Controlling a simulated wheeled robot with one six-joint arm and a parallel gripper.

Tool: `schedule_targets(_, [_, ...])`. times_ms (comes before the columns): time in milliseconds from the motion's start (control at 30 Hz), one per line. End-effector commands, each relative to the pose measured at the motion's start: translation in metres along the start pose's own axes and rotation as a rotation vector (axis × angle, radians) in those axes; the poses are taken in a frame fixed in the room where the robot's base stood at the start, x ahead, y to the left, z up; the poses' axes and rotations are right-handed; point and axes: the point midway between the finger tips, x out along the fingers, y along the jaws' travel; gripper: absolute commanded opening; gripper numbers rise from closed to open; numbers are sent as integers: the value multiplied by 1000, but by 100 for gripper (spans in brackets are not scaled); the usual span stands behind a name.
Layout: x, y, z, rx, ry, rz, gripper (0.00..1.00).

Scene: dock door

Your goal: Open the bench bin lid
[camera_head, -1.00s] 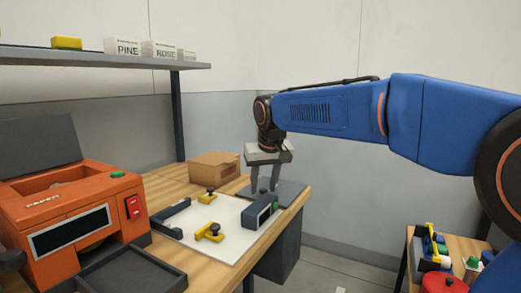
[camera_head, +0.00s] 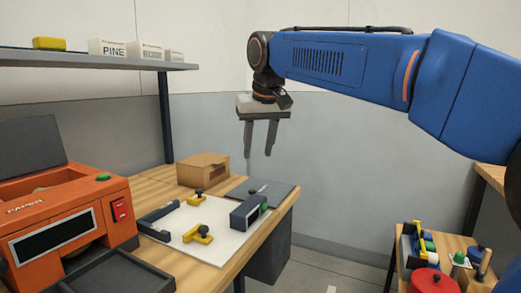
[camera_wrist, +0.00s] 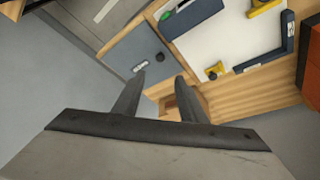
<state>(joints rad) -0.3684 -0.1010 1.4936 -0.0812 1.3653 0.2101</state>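The bench bin lid (camera_head: 280,191) looks like a flat dark grey panel at the far right corner of the wooden bench, lying level and closed. A small dark knob (camera_wrist: 159,57) and a pale label show on the lid (camera_wrist: 128,50) in the wrist view. My gripper (camera_head: 258,155) hangs above the lid, fingers pointing down, clear of it. In the wrist view my gripper (camera_wrist: 160,78) has its fingers apart with nothing between them. Part of the lid is hidden behind the dark fixture block in the head view.
A white board (camera_head: 206,243) with yellow clamps and a dark block (camera_head: 245,213) lies beside the lid. A cardboard box (camera_head: 203,169) stands behind. An orange machine (camera_head: 65,215) is at left. A side table with several items stands at right.

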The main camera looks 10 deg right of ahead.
Motion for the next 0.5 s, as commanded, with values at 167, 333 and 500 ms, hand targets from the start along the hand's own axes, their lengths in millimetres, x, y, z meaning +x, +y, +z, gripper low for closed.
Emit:
schedule_targets(167, [-21,0,0,0,2,-1,38])
schedule_targets(333, [-30,-3,10,-4,1,-2,38])
schedule_targets(500, [-28,-6,25,-8,1,-3,38])
